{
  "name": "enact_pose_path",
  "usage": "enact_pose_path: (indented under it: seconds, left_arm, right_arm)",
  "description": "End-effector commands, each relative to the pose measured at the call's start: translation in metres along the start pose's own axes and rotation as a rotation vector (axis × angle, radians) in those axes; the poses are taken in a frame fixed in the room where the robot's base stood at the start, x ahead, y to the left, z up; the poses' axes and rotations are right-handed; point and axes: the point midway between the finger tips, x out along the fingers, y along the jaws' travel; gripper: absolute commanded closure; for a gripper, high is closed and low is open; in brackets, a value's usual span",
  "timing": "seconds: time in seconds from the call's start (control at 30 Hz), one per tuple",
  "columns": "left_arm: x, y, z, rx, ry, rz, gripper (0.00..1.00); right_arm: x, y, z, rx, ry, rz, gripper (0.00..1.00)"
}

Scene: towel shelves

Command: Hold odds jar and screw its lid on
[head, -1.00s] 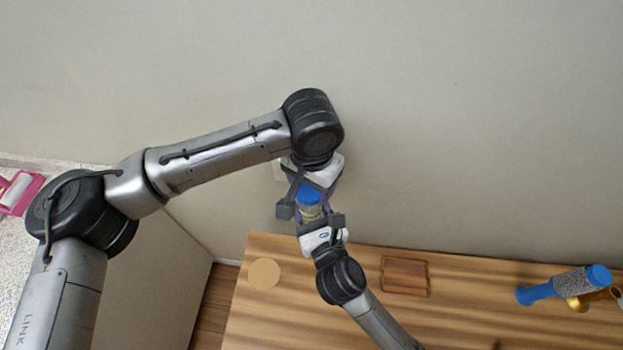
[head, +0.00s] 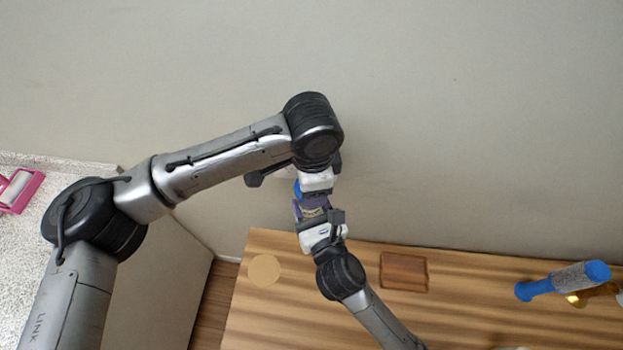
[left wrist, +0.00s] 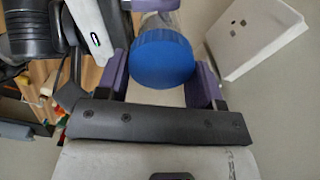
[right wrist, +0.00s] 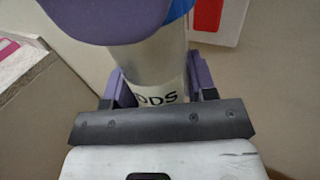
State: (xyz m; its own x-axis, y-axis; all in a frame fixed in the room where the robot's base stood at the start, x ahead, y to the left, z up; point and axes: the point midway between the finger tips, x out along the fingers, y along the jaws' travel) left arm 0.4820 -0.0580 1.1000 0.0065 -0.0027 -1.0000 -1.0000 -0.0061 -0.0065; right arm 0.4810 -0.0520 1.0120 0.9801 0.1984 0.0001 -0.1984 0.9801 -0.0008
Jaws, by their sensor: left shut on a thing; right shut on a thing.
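The odds jar (right wrist: 155,62) is a clear cylinder with a white label, of which "DDS" shows in the right wrist view. My right gripper (right wrist: 158,92) is shut around its body, and the jar is held above the wooden table's back edge. The round blue lid (left wrist: 162,60) is between the purple fingers of my left gripper (left wrist: 162,78), which is shut on it. The lid also shows in the head view (head: 297,188), at the jar's end. Whether it is fully seated on the jar is hidden by the fingers.
The wooden table (head: 330,325) carries a round tan disc (head: 265,269), a brown wooden tray (head: 404,272) and a blue-ended cylinder (head: 565,281) beside a gold object at right. A plain wall stands close behind both grippers. A pink-framed object (head: 18,190) lies on a speckled surface at left.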

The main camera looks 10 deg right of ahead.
Motion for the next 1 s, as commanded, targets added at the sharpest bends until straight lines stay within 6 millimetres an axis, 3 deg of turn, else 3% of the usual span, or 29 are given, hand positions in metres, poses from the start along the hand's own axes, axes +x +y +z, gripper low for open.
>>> enact_pose_path:
  seconds: [0.2,0.4,0.57,0.87,0.9,1.0]
  left_arm:
    - [-0.0001,0.0029,0.0004,0.444,0.003,0.002,0.61]
    - [-0.0002,0.0040,0.0015,0.760,0.004,0.002,0.61]
    - [-0.0002,0.0044,0.0020,0.868,0.005,0.002,0.61]
    - [-0.0002,0.0044,0.0019,0.879,0.005,0.002,0.61]
    - [-0.0001,0.0044,0.0019,0.879,0.005,0.002,0.36]
    - [-0.0001,0.0044,0.0020,0.878,0.005,0.002,0.27]
  right_arm:
    - [0.0000,0.0001,-0.0005,0.000,0.001,0.000,1.00]
    - [0.0000,0.0000,-0.0006,0.000,0.002,0.000,1.00]
    - [0.0000,0.0000,-0.0007,0.000,0.002,0.000,1.00]
    - [0.0000,0.0000,-0.0009,0.000,0.002,0.000,1.00]
    - [0.0000,0.0000,-0.0009,0.000,0.002,0.000,1.00]
    - [0.0000,0.0000,-0.0008,0.000,0.002,0.000,1.00]
